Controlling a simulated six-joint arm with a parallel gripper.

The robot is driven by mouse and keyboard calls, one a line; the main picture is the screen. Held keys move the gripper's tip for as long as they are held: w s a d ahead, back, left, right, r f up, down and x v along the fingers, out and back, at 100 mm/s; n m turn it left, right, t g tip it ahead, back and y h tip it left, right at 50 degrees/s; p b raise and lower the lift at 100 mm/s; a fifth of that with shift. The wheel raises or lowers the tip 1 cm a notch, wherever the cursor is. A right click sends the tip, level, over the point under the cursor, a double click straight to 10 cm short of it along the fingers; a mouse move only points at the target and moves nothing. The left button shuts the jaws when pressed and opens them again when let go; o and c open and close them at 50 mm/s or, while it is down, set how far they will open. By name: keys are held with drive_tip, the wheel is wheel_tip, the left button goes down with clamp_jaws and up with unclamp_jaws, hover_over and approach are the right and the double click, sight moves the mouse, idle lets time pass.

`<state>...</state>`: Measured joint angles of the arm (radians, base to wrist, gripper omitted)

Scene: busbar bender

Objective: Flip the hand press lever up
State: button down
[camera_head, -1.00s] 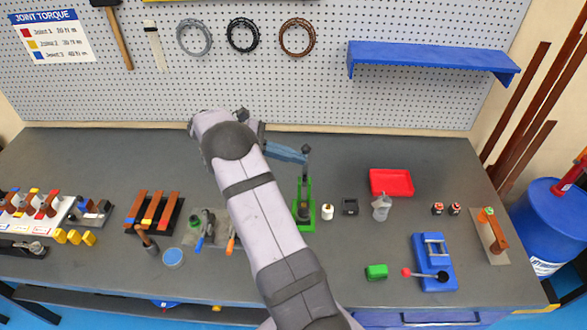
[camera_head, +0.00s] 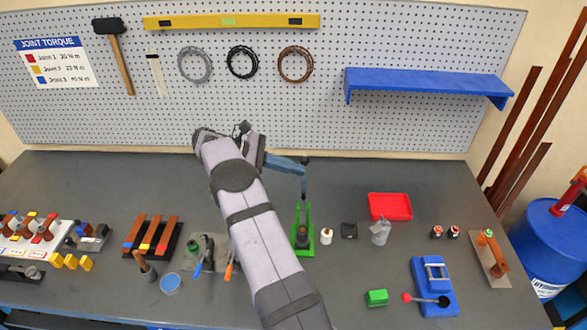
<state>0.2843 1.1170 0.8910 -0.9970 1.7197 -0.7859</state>
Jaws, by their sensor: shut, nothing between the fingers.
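The hand press (camera_head: 303,238) has a green frame and stands on the bench right of my arm. Its dark lever (camera_head: 304,188) rises above the frame and looks close to upright. My gripper (camera_head: 299,169) reaches in from the left, with its blue-grey end at the upper part of the lever. It is shut with nothing held. It overlaps the lever in the picture, and I cannot tell whether they touch.
A white roll (camera_head: 326,237), a small black block (camera_head: 349,231) and a grey pot (camera_head: 380,232) stand right of the press. A red tray (camera_head: 390,206) lies behind them. A blue bender (camera_head: 434,288) is at front right. Tools (camera_head: 212,255) are partly behind my arm.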

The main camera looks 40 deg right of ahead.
drive_tip(key=shift+w+a, duration=0.1)
drive_tip(key=b+v, duration=0.2)
drive_tip(key=v, duration=0.5)
idle(0.6)
drive_tip(key=shift+r, duration=0.1)
idle(0.5)
